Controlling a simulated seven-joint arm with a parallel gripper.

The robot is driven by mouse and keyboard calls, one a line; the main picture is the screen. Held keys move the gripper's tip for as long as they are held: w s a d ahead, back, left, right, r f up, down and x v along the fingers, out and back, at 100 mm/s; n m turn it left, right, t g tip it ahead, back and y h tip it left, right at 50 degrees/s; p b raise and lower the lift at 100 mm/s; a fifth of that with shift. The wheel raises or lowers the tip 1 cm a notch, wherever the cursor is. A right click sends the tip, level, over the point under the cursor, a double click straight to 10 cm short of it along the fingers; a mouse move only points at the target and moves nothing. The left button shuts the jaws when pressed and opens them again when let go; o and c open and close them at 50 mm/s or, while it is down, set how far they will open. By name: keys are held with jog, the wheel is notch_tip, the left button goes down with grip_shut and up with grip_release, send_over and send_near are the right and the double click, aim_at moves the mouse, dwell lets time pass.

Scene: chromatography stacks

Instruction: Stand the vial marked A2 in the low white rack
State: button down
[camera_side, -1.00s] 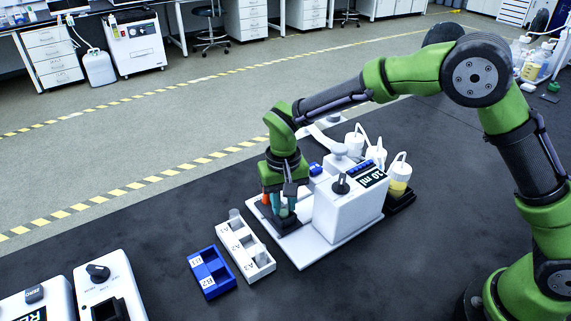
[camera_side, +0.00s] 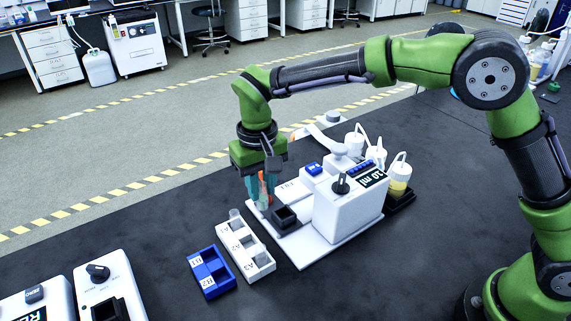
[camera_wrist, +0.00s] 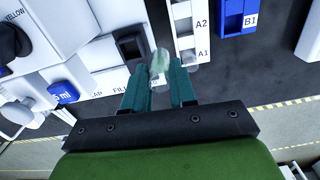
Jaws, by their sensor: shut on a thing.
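My gripper (camera_side: 258,196) is shut on a clear vial (camera_wrist: 160,66), raised beside the white base plate of the dosing machine. The vial's marking cannot be read. In the wrist view the vial is held between the teal fingertips of my gripper (camera_wrist: 160,84). The low white rack (camera_side: 262,268) lies just in front of my gripper, with labelled compartments; its A2 and A1 labels show in the wrist view (camera_wrist: 201,38). Another clear vial (camera_side: 235,214) stands at the rack's far end, by A1. The compartment by A2 looks empty.
The white dosing machine (camera_side: 340,212) stands right of my gripper. Its dark square holder (camera_side: 286,218) looks empty. A blue rack (camera_side: 219,285) marked B1 and B2 lies left of the white rack. White devices (camera_side: 104,279) stand at the front left.

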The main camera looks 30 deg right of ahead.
jog(key=shift+s+a+f+n, duration=0.1)
jog(key=shift+a+f+n, duration=0.25)
jog(key=shift+a+f, duration=0.55)
jog(key=shift+s+a+f+n, duration=0.15)
jog(key=shift+a+f+n, duration=0.35)
jog(key=shift+f, duration=0.75)
jog(key=shift+s+a+f+n, duration=0.1)
jog(key=shift+a+f+n, duration=0.15)
jog(key=shift+a+f, duration=0.7)
jog(key=shift+d+f, duration=0.1)
jog(key=shift+f, duration=1.4)
jog(key=c, duration=0.8)
grip_release()
jog(key=shift+r, duration=4)
